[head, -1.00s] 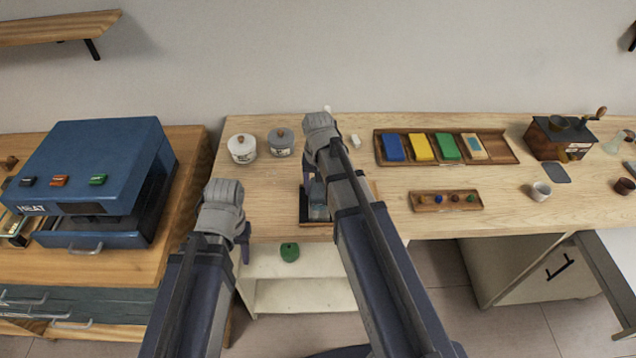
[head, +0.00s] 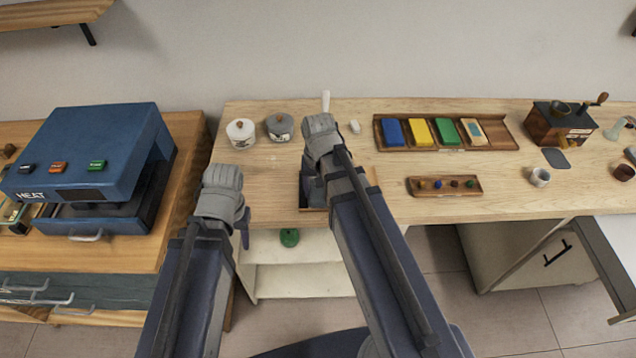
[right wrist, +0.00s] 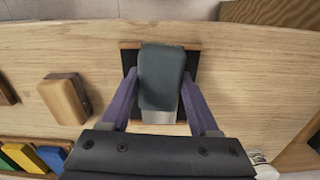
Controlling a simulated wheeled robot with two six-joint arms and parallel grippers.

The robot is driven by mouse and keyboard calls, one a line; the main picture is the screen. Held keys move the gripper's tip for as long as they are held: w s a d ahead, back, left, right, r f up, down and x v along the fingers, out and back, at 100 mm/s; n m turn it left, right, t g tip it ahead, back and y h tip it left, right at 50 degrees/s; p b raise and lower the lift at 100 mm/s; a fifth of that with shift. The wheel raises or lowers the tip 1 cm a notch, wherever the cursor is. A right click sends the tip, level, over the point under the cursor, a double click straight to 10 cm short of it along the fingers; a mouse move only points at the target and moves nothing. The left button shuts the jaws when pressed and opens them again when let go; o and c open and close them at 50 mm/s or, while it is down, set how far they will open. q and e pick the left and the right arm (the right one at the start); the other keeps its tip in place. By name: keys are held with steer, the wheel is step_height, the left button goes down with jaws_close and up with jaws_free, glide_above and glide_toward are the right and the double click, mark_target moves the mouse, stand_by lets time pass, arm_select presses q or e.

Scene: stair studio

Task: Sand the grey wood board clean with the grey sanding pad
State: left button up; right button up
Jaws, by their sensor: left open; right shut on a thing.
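My right gripper (right wrist: 160,78) is shut on the grey sanding pad (right wrist: 162,75), a dark grey block between its fingers. In the right wrist view the pad is over a dark panel with wooden edges (right wrist: 128,58); I cannot tell whether they touch. This panel may be the grey wood board, and the pad hides most of it. In the head view my right arm covers much of the panel, and a wooden edge shows at the table's front (head: 312,209). My left gripper (head: 243,238) is open and empty, at the left by the table's front edge.
A brown block (right wrist: 64,98) lies beside the panel. A tray (head: 505,135) of coloured blocks and a smaller tray (head: 445,192) of small items are to the right. A blue heat press (head: 90,150) is far left.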

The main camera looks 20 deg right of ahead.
steer(key=shift+s+a, duration=0.1)
steer(key=shift+s, duration=0.2)
steer(key=shift+r, duration=0.1)
step_height(320, 180, up, 6)
steer(key=p, duration=0.6)
step_height(320, 180, up, 3)
steer(key=p, duration=0.3)
stand_by(0.3)
stand_by(0.4)
